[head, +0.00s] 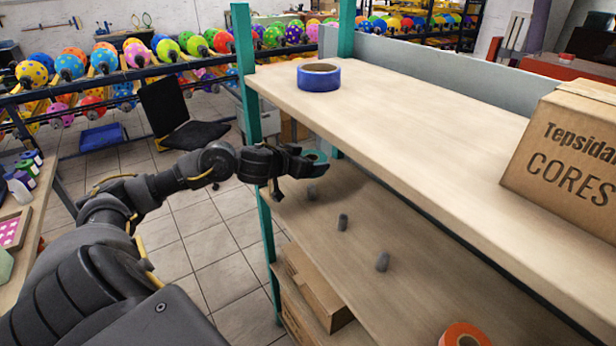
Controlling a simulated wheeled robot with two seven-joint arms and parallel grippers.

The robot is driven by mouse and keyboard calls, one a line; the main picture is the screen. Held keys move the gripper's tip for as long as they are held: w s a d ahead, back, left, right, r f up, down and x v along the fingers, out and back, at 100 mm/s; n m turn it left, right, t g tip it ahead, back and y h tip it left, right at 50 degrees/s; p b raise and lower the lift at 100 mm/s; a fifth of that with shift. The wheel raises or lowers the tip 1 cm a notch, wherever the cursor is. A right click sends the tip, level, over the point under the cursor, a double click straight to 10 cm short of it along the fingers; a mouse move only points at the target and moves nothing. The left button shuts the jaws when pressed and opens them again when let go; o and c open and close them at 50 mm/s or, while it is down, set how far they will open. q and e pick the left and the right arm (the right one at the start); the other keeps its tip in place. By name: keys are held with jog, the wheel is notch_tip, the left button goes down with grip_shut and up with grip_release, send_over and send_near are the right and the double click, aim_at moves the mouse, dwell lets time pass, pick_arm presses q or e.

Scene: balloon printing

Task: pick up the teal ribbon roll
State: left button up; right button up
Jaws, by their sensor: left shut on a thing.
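The teal ribbon roll (315,156) shows at the tip of my left gripper (306,168), over the left part of the lower shelf (400,225). The left gripper is shut on the roll, with its arm reaching in from the left past the teal post. Dark gripper parts hide much of the roll, and I cannot tell whether it touches the shelf. My right gripper is not in view.
A blue roll (318,77) lies on the upper shelf (420,110), left of a "Tepsida CORES" box (570,150). Several short grey pegs stand on the lower shelf, and an orange roll (464,335) lies nearer. A teal post (245,80) rises beside my left arm.

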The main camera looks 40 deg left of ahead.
pick_arm(q)
notch_tip(320, 180, up, 7)
jog(key=p, duration=0.1)
